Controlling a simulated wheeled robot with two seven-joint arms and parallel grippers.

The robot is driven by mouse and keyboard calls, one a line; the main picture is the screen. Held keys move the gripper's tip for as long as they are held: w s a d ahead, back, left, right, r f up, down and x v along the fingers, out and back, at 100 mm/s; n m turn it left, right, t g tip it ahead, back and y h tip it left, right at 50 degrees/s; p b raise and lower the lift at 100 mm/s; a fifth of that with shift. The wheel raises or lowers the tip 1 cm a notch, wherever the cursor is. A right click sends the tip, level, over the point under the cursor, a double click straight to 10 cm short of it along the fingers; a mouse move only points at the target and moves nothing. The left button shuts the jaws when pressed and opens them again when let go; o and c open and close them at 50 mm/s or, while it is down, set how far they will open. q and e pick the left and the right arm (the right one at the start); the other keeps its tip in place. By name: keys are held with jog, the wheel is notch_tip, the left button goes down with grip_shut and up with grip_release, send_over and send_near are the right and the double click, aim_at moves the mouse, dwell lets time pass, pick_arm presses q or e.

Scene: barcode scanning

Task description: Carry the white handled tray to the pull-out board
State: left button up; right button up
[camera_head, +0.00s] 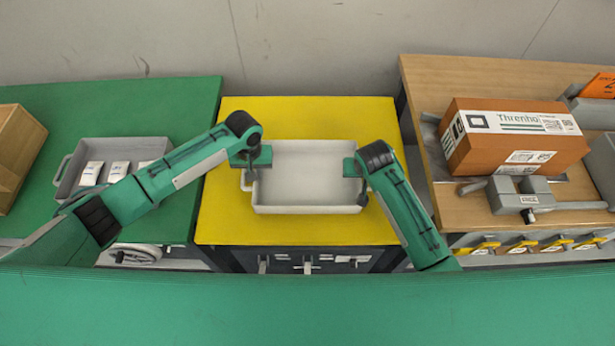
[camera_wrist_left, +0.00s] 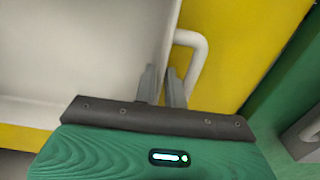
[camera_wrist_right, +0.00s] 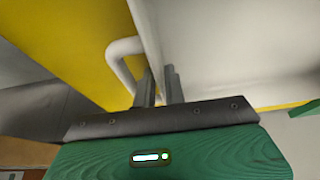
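The white handled tray (camera_head: 305,207) is empty and level, over the yellow board (camera_head: 300,234) in the middle of the head view. I cannot tell whether it rests on the board or hangs just above it. My left gripper (camera_wrist_left: 163,85) has its fingers on both sides of the tray's left end wall, close against it, beside the white loop handle (camera_wrist_left: 198,60). My right gripper (camera_wrist_right: 160,86) straddles the right end wall in the same way, beside the other handle (camera_wrist_right: 115,58). Both look shut on the walls. The fingertips are partly hidden.
On the left, a green table (camera_head: 160,100) bears a grey tray (camera_head: 75,168) with white packets and a wooden box (camera_head: 17,150). On the right, a wooden table (camera_head: 440,75) bears a labelled brown carton (camera_head: 500,155) and a grey device (camera_head: 515,192). The yellow board's surroundings are clear.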

pick_arm(q)
grip_shut()
pick_arm(e)
grip_shut()
pick_arm(q)
jog(key=shift+r, duration=0.1)
pick_arm(e)
jog(key=shift+r, duration=0.1)
